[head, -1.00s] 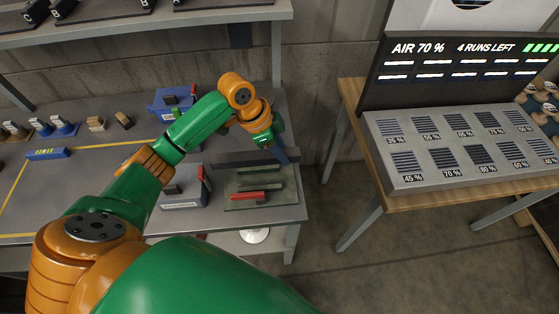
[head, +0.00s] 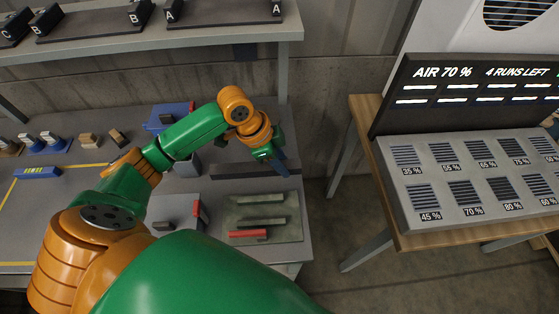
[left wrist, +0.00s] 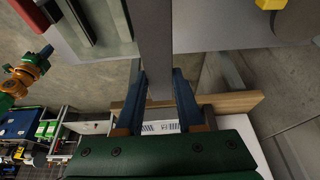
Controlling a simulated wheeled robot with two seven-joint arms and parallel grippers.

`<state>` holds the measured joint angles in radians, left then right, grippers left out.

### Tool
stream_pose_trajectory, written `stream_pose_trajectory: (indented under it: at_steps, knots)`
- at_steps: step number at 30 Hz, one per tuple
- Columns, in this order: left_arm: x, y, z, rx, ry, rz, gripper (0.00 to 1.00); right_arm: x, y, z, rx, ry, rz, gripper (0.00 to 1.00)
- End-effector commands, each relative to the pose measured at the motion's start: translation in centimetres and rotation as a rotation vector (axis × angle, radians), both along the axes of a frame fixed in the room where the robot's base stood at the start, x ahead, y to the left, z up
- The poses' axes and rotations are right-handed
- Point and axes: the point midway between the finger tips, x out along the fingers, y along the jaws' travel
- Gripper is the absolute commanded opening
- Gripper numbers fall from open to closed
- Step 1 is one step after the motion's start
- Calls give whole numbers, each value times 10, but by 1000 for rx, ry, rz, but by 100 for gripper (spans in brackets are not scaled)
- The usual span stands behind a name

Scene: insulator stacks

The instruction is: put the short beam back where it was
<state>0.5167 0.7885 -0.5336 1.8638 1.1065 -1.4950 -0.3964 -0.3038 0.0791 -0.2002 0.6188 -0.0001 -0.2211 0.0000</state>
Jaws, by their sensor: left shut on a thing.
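My left gripper (head: 278,160) is shut on a plain grey beam (left wrist: 154,45), which runs between its two blue fingers in the left wrist view. In the head view the gripper is at the table's right end, just beyond the green mat (head: 291,228). A dark bar beside the fingers there seems to be the same beam. On the mat lie a grey bar (head: 260,198), a darker bar (head: 263,221) and a red-topped piece (head: 247,234). I cannot tell whether the held beam is the short one. A small orange and green arm (left wrist: 27,73) shows in the left wrist view; its jaws are too small to read.
Left of the mat is a grey block with a red upright (head: 197,209). A blue box (head: 160,117) stands behind my arm. A shelf (head: 225,37) overhangs the back. A wooden stand (head: 366,112) with the display is at right, across a floor gap.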

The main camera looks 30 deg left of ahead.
Motion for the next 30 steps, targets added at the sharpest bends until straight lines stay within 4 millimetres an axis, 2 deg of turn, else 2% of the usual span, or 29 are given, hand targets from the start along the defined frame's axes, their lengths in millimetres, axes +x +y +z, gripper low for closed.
stream_pose_trajectory:
  at_steps: [1, 3, 6, 12, 15, 23, 24, 27, 30]
  knots:
    - [8, 3, -14, -1, 6, 4, 0, 0, 0, -2, 0, 0, 0, 0]
    - [19, 8, -28, -1, 4, 3, 0, 1, 0, -3, 0, -1, 0, 0]
    - [28, 12, -38, -1, 1, 1, 0, 2, 0, -5, 0, -3, 0, 0]
    - [34, 16, -71, 1, 5, 1, 0, 3, 0, 1, 0, -5, 0, 0]
    - [35, 16, -78, 3, 2, 0, 0, 3, 0, 1, 0, -6, 0, 0]
    - [35, 16, -81, 3, 2, 0, 0, 3, 0, -2, -1, -6, 0, 0]
    - [34, 16, -81, 3, 2, 0, 42, 3, 0, -1, 0, -7, 0, 0]
    - [34, 16, -80, 3, 2, 0, 67, 3, 0, -1, 0, -7, 0, 0]
    - [34, 16, -80, 3, 2, 0, 67, 3, 0, -1, 0, -7, 0, 0]
